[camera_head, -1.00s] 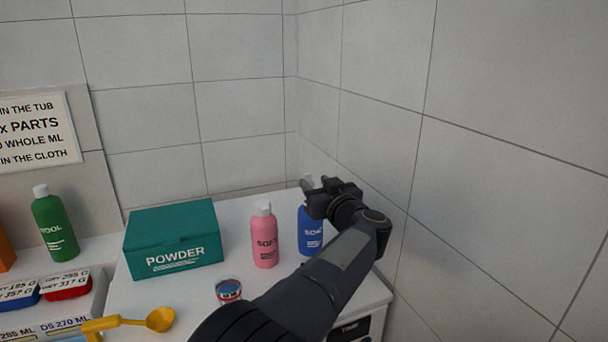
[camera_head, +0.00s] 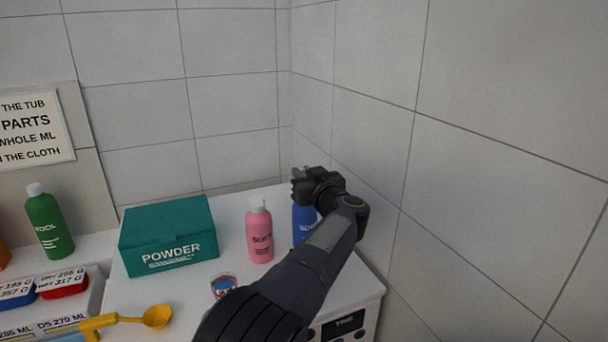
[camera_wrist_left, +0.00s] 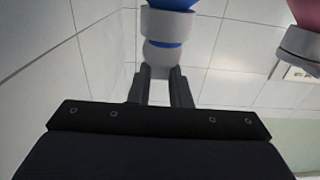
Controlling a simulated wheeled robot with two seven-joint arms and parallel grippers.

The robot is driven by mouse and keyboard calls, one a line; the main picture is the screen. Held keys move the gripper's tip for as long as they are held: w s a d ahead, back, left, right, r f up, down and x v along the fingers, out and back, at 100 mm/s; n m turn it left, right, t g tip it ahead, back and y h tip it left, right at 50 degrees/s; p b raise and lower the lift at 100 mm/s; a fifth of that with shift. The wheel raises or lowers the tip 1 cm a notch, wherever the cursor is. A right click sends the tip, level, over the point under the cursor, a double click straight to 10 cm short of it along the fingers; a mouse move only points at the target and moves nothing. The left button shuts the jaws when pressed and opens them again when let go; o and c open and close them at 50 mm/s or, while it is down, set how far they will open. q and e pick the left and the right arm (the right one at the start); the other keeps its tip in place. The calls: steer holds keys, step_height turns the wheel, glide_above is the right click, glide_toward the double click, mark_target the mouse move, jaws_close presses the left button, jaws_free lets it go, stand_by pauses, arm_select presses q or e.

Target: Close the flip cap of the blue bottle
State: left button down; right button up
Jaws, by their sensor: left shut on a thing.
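The blue bottle (camera_head: 303,222) stands upright on the white counter near the corner, partly hidden behind my left arm. My left gripper (camera_head: 300,174) is at the bottle's top and covers its cap in the head view. In the left wrist view, the bottle's blue body (camera_wrist_left: 172,4) is at the top edge, with a white collar (camera_wrist_left: 168,25) below it. A pale cap part (camera_wrist_left: 157,60) lies between the fingers of my left gripper (camera_wrist_left: 161,78), which is shut on it. A thin blue band shows between collar and cap part. My right gripper is not in view.
A pink bottle (camera_head: 259,235) stands just left of the blue one. A teal powder box (camera_head: 168,236), a small round container (camera_head: 223,286) and a yellow scoop (camera_head: 156,317) are farther left. A green bottle (camera_head: 48,225) stands at far left. Tiled walls close in behind and right.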

arm_select(q)
steer(key=t+b, duration=0.1)
steer(key=b, duration=0.2)
steer(key=s+f+t+y+b, duration=0.1)
steer(key=t+b, duration=0.1)
steer(key=b, duration=0.1)
steer(key=f+t+b, duration=0.1)
steer(key=b, duration=0.2)
steer(key=shift+s+d+t+y, duration=0.25)
steer(key=shift+s+t+y, duration=0.05)
steer(key=shift+s, duration=0.05)
steer(key=shift+s+r+t+b, duration=0.1)
steer(key=shift+r+t+b, duration=0.1)
steer(key=shift+t+b, duration=0.15)
steer(key=shift+r, duration=0.1)
steer(key=c, duration=1.3)
jaws_free()
steer(key=shift+b+v, duration=1.3)
steer(key=shift+v, duration=2.65)
